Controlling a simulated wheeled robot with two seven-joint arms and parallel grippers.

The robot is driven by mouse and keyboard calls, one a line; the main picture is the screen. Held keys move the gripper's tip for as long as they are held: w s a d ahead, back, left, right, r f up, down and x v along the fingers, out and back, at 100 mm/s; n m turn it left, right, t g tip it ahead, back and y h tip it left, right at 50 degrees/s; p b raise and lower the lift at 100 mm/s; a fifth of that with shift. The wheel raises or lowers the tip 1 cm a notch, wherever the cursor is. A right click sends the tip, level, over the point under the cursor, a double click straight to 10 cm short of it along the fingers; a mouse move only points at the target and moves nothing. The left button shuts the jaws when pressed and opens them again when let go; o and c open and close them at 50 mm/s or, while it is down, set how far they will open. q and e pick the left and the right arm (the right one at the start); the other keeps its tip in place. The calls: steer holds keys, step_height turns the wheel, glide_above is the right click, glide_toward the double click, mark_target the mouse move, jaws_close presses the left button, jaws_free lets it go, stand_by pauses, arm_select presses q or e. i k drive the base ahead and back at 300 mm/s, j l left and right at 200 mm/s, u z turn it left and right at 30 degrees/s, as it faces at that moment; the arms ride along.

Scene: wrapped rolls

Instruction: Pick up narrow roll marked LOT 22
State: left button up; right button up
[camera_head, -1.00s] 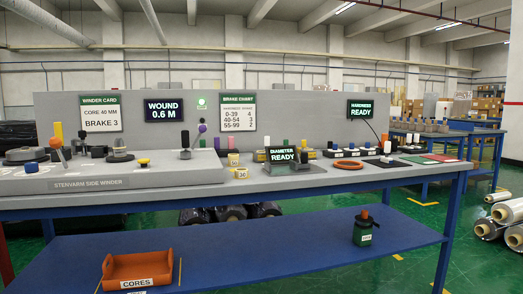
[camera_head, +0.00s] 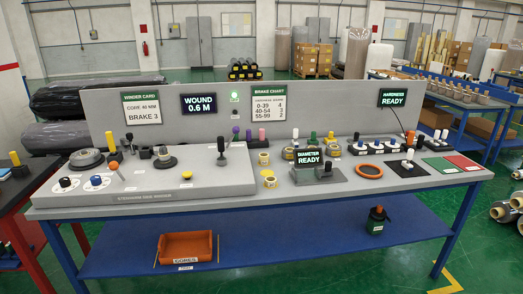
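I cannot read a LOT 22 mark on any roll. Two small pale rolls with yellow ends, an upper one (camera_head: 264,158) and a lower one (camera_head: 270,181), sit on the grey bench top right of the side winder (camera_head: 150,190). Several rolls with coloured plugs, including one with a green plug (camera_head: 313,137), stand behind the diameter gauge (camera_head: 309,160), partly hidden by it. Neither of my grippers is in view.
An orange ring (camera_head: 369,172), a black mat (camera_head: 408,170), a green mat (camera_head: 440,164) and a red mat (camera_head: 462,162) lie on the right of the bench.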

mark_target(287, 152)
steer(key=i+l+u, duration=0.2)
steer(key=u, duration=0.3)
steer(key=i+l+u, duration=0.3)
steer(key=u, duration=0.2)
steer(key=i+l, duration=0.2)
steer(key=l, duration=0.15)
steer(key=i+l+u, duration=0.1)
steer(key=l, duration=0.3)
steer(key=i+l, duration=0.4)
steer(key=l, duration=0.35)
steer(key=i+l+u, duration=0.1)
steer(key=l, duration=0.25)
steer(key=i+l, duration=0.25)
steer(key=l, duration=0.15)
